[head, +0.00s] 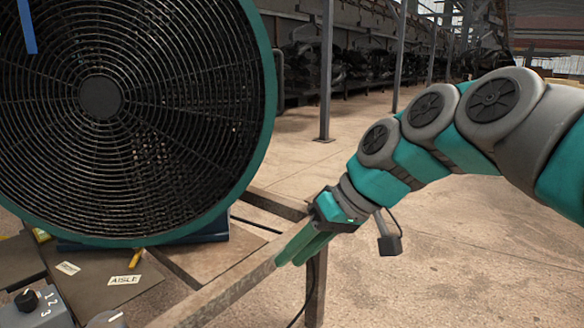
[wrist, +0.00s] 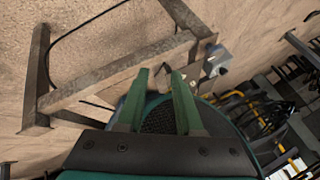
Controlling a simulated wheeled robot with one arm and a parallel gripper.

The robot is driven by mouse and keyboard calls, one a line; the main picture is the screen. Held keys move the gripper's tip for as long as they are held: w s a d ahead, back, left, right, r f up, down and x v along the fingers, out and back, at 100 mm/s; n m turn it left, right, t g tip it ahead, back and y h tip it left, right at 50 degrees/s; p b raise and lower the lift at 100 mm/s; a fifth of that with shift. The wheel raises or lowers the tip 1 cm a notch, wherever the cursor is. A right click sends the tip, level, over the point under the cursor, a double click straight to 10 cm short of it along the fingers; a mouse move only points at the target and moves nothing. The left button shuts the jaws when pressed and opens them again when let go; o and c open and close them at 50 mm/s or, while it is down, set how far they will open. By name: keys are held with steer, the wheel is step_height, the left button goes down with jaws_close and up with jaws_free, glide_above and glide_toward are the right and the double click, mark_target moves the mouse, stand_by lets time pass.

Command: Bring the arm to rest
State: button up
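My arm reaches in from the right of the head view, bent downward to the left. My gripper (head: 287,262) points down and left beside the front bar of a metal stand. In the wrist view my gripper (wrist: 160,74) has its two green fingers apart, with nothing held between them. In the head view the fingers overlap the bar in the picture; I cannot tell whether they touch it.
A large teal-rimmed fan (head: 100,100) stands on the metal stand (head: 225,285) at left. A control box (head: 38,308) with a knob and an AISLE label (head: 124,280) are at lower left. Racks (head: 360,65) line the back. Floor at right is clear.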

steer(key=s+d+f+m+g+h, duration=0.1)
steer(key=s+d+f+m+h, duration=0.2)
steer(key=s+d+f, duration=0.4)
steer(key=s+d+f+m+g+h, duration=0.2)
steer(key=s+d+f, duration=0.5)
steer(key=s+f, duration=0.7)
steer(key=shift+s+d+m+h, duration=0.15)
steer(key=shift+s+m+h, duration=0.5)
steer(key=shift+h, duration=0.45)
